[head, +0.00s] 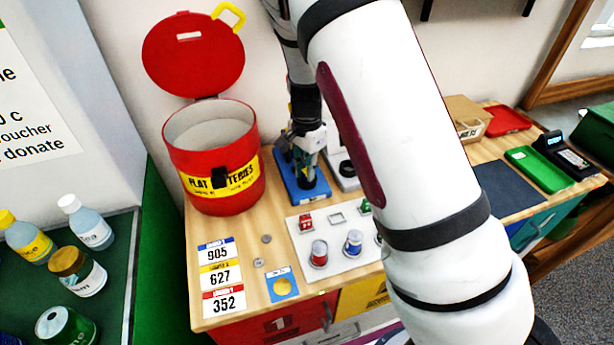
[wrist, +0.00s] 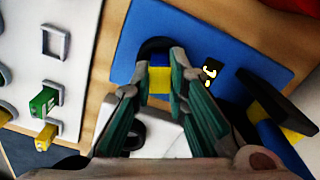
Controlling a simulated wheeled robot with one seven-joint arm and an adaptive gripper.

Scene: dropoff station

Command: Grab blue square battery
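The blue square battery (wrist: 160,78), with a blue part and a yellow part, shows between my fingertips in the wrist view. My gripper (wrist: 162,72) has its fingers drawn close together, against both sides of it. A dark ring-shaped part lies just behind the battery on a blue plate (wrist: 235,45). In the head view my gripper (head: 306,168) is low over the same blue plate (head: 319,188), to the right of the red bin. The battery cannot be made out there. Whether it still touches the plate is unclear.
The open red flat-batteries bin (head: 213,165) stands left of my gripper. A white board (head: 340,263) with several batteries and slots lies in front. Number cards (head: 220,277) lie front left. A dark mat (head: 507,187) and a green tray (head: 540,167) are at right.

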